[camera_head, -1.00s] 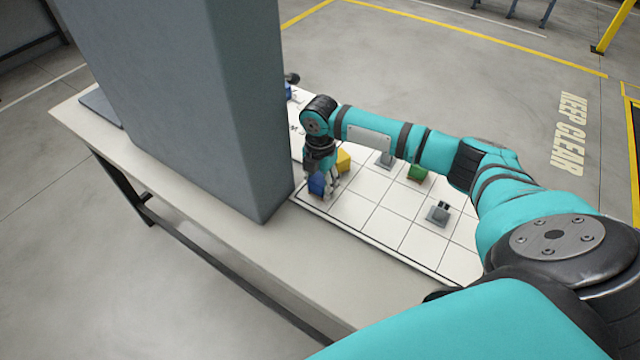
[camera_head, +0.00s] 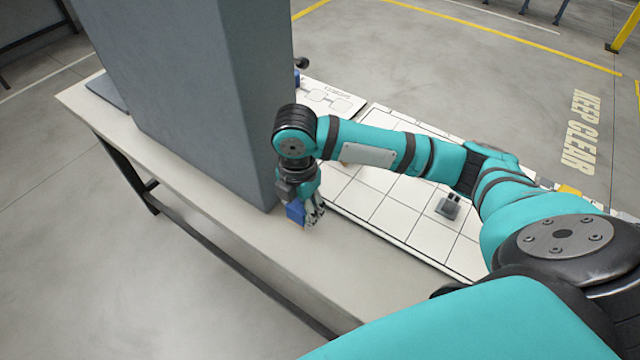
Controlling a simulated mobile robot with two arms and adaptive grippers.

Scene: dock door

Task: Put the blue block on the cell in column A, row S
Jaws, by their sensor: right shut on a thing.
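My right gripper (camera_head: 312,217) points down and is shut on the blue block (camera_head: 296,212). In the picture it shows just left of the near-left corner of the white grid board (camera_head: 385,212), over bare table. I cannot tell how high it is held. The cells near that corner look empty. My right arm covers much of the board's far part. No column or row letters are readable, so I cannot pick out column A, row S. My left gripper is not in view.
A large grey column (camera_head: 200,90) stands on the table (camera_head: 225,218), close left of my gripper. A grey piece (camera_head: 449,206) stands on the board. A sheet with drawn shapes (camera_head: 330,98) lies behind my arm. The table's front strip is clear.

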